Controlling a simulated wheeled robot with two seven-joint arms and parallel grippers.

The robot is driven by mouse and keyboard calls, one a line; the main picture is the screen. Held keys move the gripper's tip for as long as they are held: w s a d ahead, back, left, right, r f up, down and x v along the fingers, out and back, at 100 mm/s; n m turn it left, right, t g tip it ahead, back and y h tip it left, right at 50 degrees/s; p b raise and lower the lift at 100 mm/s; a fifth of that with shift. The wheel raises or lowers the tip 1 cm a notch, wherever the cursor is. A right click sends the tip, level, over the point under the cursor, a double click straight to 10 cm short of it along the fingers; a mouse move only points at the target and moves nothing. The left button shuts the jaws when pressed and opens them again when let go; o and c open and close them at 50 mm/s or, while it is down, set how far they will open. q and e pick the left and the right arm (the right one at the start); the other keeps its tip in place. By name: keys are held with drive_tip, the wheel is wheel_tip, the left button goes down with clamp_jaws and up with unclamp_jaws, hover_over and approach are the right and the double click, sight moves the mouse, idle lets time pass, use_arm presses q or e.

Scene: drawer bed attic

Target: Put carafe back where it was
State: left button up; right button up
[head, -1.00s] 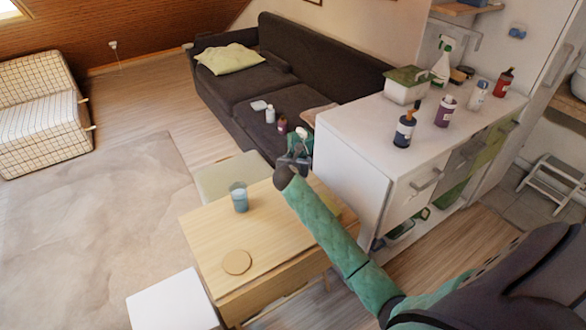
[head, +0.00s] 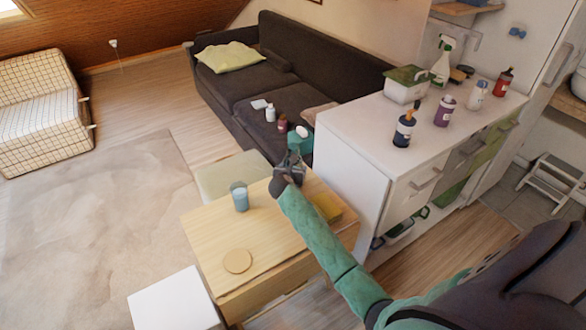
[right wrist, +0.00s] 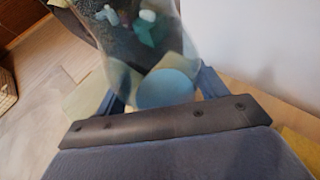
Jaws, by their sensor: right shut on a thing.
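The carafe (right wrist: 135,45) is clear glass with a blue bottom and fills the upper middle of the right wrist view. My right gripper (right wrist: 160,100) is shut on it, one finger on each side. In the head view my right gripper (head: 289,165) is above the far right part of the wooden table (head: 215,235). The carafe is hard to make out there. My left gripper is not in view.
On the table are a blue glass (head: 240,196), a round wooden coaster (head: 237,261) and a yellow block (head: 326,207). The white cabinet (head: 345,185), with several bottles on top, stands close right of my gripper. The sofa (head: 250,95) is behind.

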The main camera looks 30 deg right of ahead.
drive_tip(key=o, duration=1.2)
drive_tip(key=shift+c, duration=0.2)
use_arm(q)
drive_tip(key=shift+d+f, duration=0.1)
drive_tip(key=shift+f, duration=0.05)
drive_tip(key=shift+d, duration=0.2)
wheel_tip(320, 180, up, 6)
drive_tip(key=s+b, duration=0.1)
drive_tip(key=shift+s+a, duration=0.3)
use_arm(e)
drive_tip(key=v, duration=1.2)
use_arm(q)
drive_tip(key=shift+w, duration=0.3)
use_arm(e)
drive_tip(key=shift+r, duration=0.1)
